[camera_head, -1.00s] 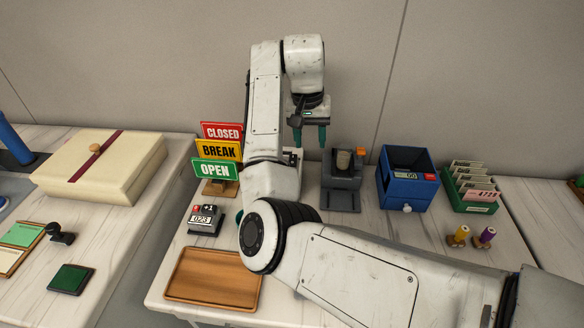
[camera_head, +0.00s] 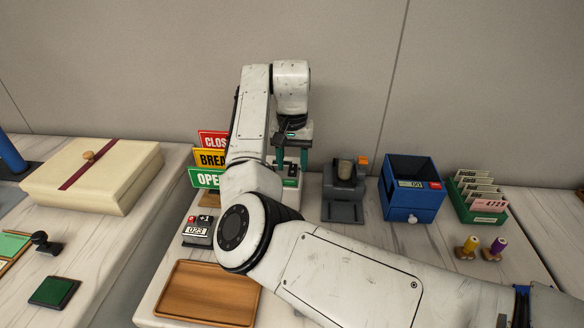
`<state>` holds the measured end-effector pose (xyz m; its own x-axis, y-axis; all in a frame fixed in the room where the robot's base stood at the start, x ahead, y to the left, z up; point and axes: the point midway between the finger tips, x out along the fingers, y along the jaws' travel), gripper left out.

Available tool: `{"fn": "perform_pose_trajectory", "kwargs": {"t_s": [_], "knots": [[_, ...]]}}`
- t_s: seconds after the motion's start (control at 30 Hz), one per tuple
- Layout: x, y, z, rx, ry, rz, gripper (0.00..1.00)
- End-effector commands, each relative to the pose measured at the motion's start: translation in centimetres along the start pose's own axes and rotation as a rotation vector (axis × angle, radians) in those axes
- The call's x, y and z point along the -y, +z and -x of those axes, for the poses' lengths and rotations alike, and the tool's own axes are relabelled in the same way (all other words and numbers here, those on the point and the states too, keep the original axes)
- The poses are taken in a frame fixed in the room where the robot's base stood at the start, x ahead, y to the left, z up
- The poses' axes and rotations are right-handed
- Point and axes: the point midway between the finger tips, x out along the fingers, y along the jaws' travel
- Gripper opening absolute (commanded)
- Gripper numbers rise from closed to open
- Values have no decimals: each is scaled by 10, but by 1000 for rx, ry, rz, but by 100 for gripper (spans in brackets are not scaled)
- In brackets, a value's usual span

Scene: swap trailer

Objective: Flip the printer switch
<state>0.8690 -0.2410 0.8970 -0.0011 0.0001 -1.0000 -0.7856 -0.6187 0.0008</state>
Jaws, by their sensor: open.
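My gripper (camera_head: 291,161) is open, pointing down, with teal fingertips. It hangs at a small dark-and-white device (camera_head: 292,180) with a green patch, at the back of the middle table. The fingers and my arm hide much of this device. I cannot tell whether the fingers touch it. To its right stands a dark grey machine (camera_head: 343,208) with a brownish round piece on top and an orange block (camera_head: 362,161) at its upper right. Neither device is clearly marked as the printer, and I cannot make out a switch for certain.
CLOSED, BREAK and OPEN signs (camera_head: 207,179), a counter (camera_head: 198,230) and a wooden tray (camera_head: 207,292) are left of my arm. A cream box (camera_head: 110,185) sits further left.

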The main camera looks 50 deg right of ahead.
Motion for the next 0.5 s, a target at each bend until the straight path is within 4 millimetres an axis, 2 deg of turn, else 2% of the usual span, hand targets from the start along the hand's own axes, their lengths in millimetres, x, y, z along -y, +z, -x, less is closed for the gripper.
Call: {"fn": "perform_pose_trajectory", "kwargs": {"t_s": [0.2, 0.5], "knots": [[0, 0, -17, 0, -1, 0, 49], [0, 0, -19, 0, -1, 0, 49]]}}
